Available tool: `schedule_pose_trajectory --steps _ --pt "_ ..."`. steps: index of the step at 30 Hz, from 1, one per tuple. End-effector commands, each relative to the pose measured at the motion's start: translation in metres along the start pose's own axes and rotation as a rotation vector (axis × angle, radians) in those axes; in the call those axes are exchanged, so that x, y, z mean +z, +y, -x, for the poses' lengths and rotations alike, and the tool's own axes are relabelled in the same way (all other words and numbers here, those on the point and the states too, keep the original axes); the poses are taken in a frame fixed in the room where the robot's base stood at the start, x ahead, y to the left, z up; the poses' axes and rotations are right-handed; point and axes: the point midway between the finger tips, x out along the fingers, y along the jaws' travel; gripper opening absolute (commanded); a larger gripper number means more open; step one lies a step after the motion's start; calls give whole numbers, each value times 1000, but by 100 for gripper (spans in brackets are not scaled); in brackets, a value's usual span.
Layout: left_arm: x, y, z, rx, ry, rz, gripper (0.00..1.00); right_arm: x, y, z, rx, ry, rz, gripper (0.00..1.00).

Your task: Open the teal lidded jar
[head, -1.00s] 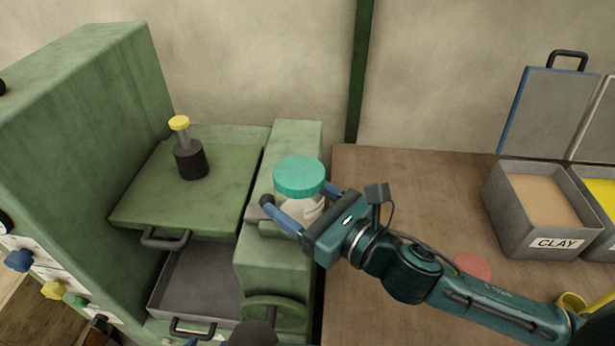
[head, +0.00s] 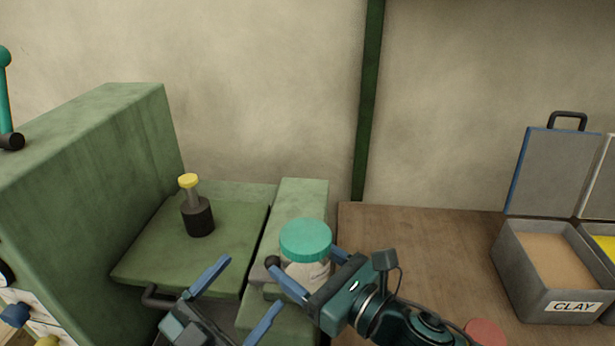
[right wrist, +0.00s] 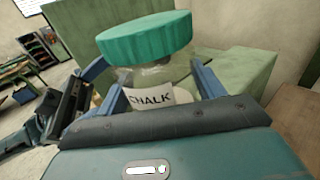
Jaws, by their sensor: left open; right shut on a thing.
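The jar (head: 306,272) is clear with a teal lid (head: 305,240) and stands upright on the green ledge. The lid sits on it. My right gripper (head: 308,283) is shut on the jar's body below the lid, coming from the right. In the right wrist view the jar's label (right wrist: 152,97) reads CHALK, between the two blue fingers, under the teal lid (right wrist: 145,36). My left gripper (head: 238,300) is open and empty, at the lower left of the jar and apart from it.
A black weight-like object with a yellow top (head: 198,215) stands on the green tray (head: 150,250) to the left. A grey CLAY bin (head: 507,265) with a raised lid stands on the wooden table (head: 410,240) at right. A red disc (head: 485,331) lies on the table.

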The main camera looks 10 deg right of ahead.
Motion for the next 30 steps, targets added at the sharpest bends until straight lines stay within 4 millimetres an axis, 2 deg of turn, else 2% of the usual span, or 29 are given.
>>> schedule_pose_trajectory --steps 1,5,6,7,9,15,21,23,25,30 --pt "7 -24 -4 -43 -13 -25 83 1 0 0 1 -3 1 4" --pt "20 -86 -15 -153 -41 -103 83 1 0 0 1 -3 1 4" --pt "15 -103 -26 -172 -27 -172 83 2 0 0 1 -3 1 4" --pt "7 -107 -40 -162 0 -251 83 2 0 0 1 -3 1 4" --pt "-16 -99 -68 -118 76 -442 83 1 0 0 1 -3 1 4" --pt "-84 -75 -137 -58 323 -1007 83 1 0 0 1 -3 1 4" --pt "-154 -36 -186 -90 622 -1579 83 1 0 0 1 -3 1 4" --pt "-174 -19 -197 -113 736 -1748 83 1 0 0 1 -3 1 4" --pt "-189 9 -203 -111 910 -1912 83 1 0 0 1 -3 1 4" --pt "-198 75 -200 -68 1427 -2215 83 1 0 0 1 -3 1 4"
